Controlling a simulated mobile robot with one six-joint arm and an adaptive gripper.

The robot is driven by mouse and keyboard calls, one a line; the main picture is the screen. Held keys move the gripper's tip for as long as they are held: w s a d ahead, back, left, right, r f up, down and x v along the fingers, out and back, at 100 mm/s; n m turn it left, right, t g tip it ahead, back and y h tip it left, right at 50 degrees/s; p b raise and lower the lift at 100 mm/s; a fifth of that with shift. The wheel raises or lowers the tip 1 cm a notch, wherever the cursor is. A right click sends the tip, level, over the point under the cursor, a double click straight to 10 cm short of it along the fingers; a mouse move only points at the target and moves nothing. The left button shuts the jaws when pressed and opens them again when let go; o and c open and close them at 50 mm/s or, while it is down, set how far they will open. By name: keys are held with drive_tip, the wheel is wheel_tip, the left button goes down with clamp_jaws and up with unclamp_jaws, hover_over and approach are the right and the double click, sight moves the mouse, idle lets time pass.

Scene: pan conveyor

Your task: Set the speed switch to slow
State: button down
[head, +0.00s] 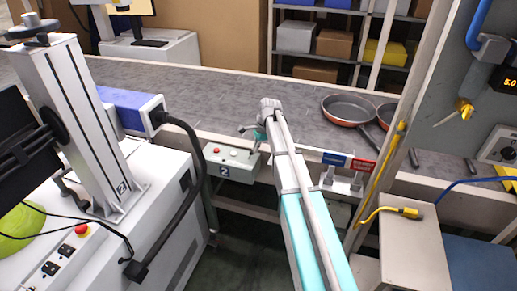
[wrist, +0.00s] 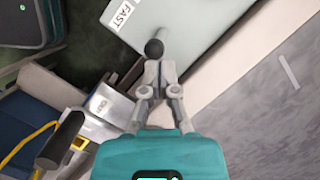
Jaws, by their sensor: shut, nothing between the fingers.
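The speed switch shows in the wrist view as a black ball knob (wrist: 154,48) on a pale grey panel (wrist: 190,25). A white label reading FAST (wrist: 121,14) is beside it at the upper left; no slow label is readable. My gripper (wrist: 159,72) is shut and empty, its tips right at the knob; whether they touch cannot be told. In the head view my gripper (head: 250,131) is over the conveyor's near edge, above a grey control box (head: 236,172) with a red button. The switch cannot be made out clearly there.
The grey conveyor (head: 200,82) runs behind, with dark pans (head: 348,110) at the right. Blue (head: 334,159) and red (head: 363,165) labelled plates with metal levers stand right of my arm. A white machine (head: 95,215) stands at the left, with a black hose (head: 200,165).

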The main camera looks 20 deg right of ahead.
drive_tip(key=shift+a, duration=0.1)
drive_tip(key=shift+w+a+r+p, duration=0.3)
drive_tip(key=shift+w+a, duration=0.3)
drive_tip(key=shift+a, duration=0.15)
drive_tip(key=shift+r, duration=0.15)
drive_tip(key=shift+r+p, duration=0.65)
drive_tip(key=shift+p, duration=0.15)
drive_tip(key=shift+d, duration=0.1)
